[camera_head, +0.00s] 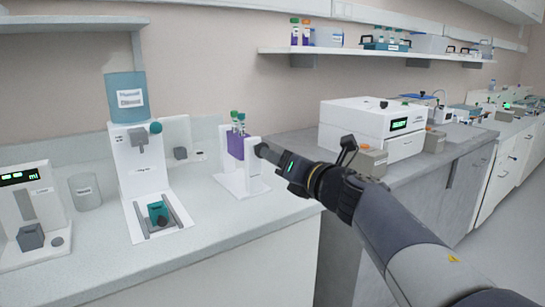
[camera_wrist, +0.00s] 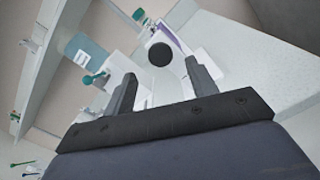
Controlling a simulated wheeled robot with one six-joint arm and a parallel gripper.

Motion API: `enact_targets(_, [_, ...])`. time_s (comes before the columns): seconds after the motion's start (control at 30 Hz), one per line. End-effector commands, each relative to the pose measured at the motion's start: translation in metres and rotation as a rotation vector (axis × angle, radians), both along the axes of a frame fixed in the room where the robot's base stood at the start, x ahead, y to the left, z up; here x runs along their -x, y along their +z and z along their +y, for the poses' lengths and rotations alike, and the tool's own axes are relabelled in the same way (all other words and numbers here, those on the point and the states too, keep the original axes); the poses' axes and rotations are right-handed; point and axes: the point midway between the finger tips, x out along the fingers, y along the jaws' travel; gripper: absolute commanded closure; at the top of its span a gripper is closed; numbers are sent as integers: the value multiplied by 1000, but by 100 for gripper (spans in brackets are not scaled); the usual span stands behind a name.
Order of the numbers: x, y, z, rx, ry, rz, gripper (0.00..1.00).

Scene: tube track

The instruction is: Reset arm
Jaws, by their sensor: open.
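My gripper (camera_head: 278,158) is at the right side of a white stand (camera_head: 252,180), level with its upper part. In the wrist view, its two dark fingers (camera_wrist: 160,85) are apart, with nothing held between them. A round black knob-like end (camera_wrist: 160,54) lies beyond and between the fingertips; in the head view a dark end (camera_head: 262,150) shows beside the stand, and whether the gripper touches it I cannot tell. The stand carries a purple holder (camera_head: 236,147) with green-capped tubes (camera_head: 238,120) upright in it.
A white dispenser (camera_head: 137,165) with a blue container stands left of the stand. A clear beaker (camera_head: 84,192) and a display unit (camera_head: 28,215) are further left. A white boxy machine (camera_head: 370,130) is on the right bench. The counter front (camera_head: 235,225) is clear.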

Motion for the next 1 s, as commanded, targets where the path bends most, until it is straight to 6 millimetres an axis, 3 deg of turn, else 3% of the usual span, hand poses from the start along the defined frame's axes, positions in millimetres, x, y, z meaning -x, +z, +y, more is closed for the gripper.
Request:
enact_targets(0.27, [44,1,-30,2,-4,-1,45])
enact_targets(0.87, [-48,-1,33,0,3,1,45])
enact_targets(1.0, [-47,4,32,-150,0,103,45])
